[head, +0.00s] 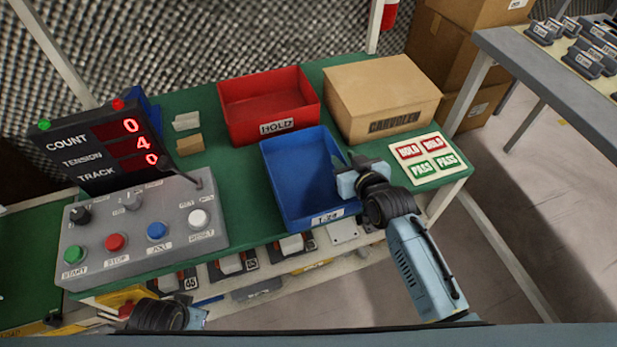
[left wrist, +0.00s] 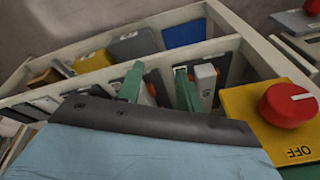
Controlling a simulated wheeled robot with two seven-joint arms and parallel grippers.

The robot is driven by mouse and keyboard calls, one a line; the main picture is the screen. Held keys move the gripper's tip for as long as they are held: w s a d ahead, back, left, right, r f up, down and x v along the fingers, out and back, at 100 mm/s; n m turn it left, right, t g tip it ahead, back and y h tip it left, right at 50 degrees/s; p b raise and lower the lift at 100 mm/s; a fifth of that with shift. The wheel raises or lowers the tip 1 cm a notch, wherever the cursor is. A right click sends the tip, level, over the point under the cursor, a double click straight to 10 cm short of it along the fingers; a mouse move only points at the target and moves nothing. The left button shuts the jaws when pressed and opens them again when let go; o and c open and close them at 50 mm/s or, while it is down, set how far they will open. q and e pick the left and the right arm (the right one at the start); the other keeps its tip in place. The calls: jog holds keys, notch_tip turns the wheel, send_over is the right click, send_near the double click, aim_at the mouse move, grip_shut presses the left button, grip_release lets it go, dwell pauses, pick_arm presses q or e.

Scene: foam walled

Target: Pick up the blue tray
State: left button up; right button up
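The blue tray (head: 294,178) is open-topped and looks empty. It rests on the green bench top in the head view, with a white label on its near wall. My right gripper (head: 347,176) is at the tray's right wall, close to the rim. Its fingers are mostly hidden, so I cannot tell whether they grip the wall. My left arm shows only at the bottom left of the head view, low and away from the tray. In the left wrist view my left gripper (left wrist: 158,80) has its two green fingers apart with nothing held between them.
A red bin (head: 268,104) and a cardboard box (head: 381,97) stand behind the tray. A grey control box (head: 143,228) with buttons is left of it, and a pass/hold card (head: 426,158) right. A red knob (left wrist: 290,104) on a yellow plate is near my left gripper.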

grip_shut()
jog(key=shift+r, duration=0.3)
